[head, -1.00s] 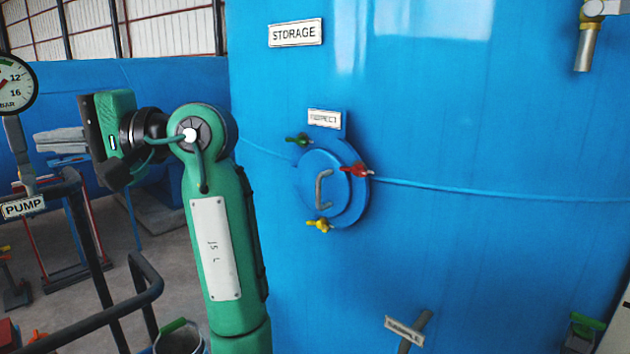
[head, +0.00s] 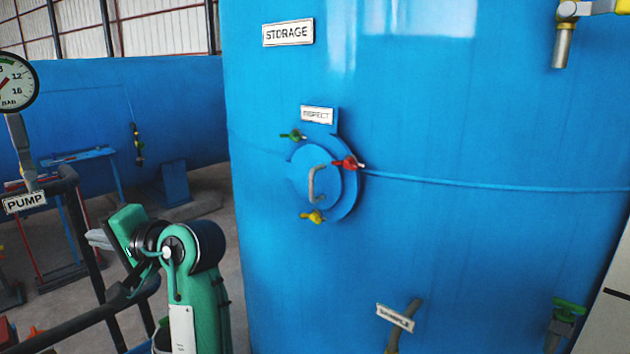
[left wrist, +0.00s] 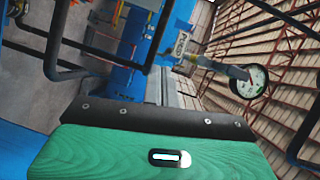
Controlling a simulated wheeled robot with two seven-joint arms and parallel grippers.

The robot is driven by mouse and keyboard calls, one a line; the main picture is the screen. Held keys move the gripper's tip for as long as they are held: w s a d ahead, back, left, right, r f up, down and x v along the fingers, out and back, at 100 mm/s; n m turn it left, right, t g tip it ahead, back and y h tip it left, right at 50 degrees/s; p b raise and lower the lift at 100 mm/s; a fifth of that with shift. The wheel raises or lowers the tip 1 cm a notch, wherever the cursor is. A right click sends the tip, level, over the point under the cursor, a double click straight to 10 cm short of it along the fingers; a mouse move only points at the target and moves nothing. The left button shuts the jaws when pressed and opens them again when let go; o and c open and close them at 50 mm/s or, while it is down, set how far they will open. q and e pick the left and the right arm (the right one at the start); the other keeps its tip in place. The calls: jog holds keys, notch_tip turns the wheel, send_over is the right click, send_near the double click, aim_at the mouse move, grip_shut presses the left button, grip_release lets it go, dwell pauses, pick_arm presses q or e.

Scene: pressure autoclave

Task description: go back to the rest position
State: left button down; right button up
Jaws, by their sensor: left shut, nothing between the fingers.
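My left gripper (head: 98,238) is low at the left in the head view, beside the dark pipe railing, at the end of my green arm. Its grey fingers point left and are shut with nothing between them. In the left wrist view the green gripper housing fills the bottom, and the narrow grey fingers (left wrist: 168,88) extend beyond its black edge. The gripper is apart from the blue storage tank (head: 450,260). My right gripper is not in view.
The dark pipe railing (head: 70,328) and the PUMP sign (head: 24,202) with a gauge (head: 15,82) are close on the left. The tank's round inspection hatch (head: 322,182) has green, red and yellow wing nuts. A tap (head: 562,45) juts out at the upper right.

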pick_arm(q)
jog(key=s+d+f+m+t+h, duration=0.1)
jog(key=s+f+h, duration=0.15)
jog(key=f, duration=0.75)
jog(key=s+d+f+t+h, duration=0.1)
jog(key=d+f+h, duration=0.15)
jog(key=f, duration=0.75)
jog(key=s+d+f+m+t+h, duration=0.15)
jog(key=f+h, duration=0.25)
jog(key=f, duration=0.6)
jog(key=s+d+f+n+g+h, duration=0.1)
jog(key=s+d+f+g+h, duration=0.1)
jog(key=s+d+f+h, duration=0.65)
jog(key=s+d+f+n+g+y, duration=0.15)
jog(key=s+f, duration=0.45)
jog(key=s, duration=0.7)
notch_tip(320, 180, down, 32)
jog(key=m+g, duration=0.1)
jog(key=g, duration=0.1)
jog(key=s+a+f, duration=0.2)
jog(key=s+f, duration=0.7)
jog(key=s+a+f+g, duration=0.1)
jog(key=s+a+f, duration=0.1)
jog(key=s+f, duration=0.7)
jog(key=shift+s+f, duration=0.2)
jog(key=shift+s, duration=0.6)
